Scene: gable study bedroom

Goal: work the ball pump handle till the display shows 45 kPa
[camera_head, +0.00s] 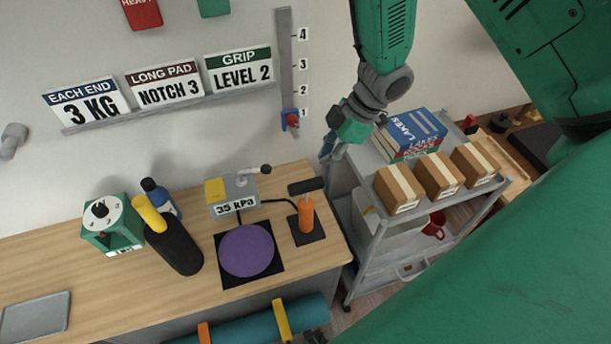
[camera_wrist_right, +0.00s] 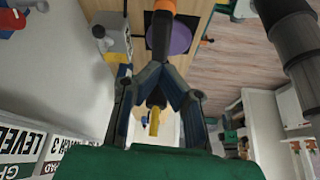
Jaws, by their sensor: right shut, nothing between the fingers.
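A purple ball (camera_head: 246,250) lies on a black mat left of the handle. My right gripper (camera_head: 328,152) is shut and empty, above and behind the handle, apart from it. My left gripper is not in view.
A grey cart (camera_head: 352,245) with boxes and books stands right of the desk. A black roller (camera_head: 174,250), a blue bottle (camera_head: 160,198) and a green dial device (camera_head: 112,226) stand left. A wall shelf (camera_head: 170,112) holds signs. A grey tray (camera_head: 36,318) lies at far left.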

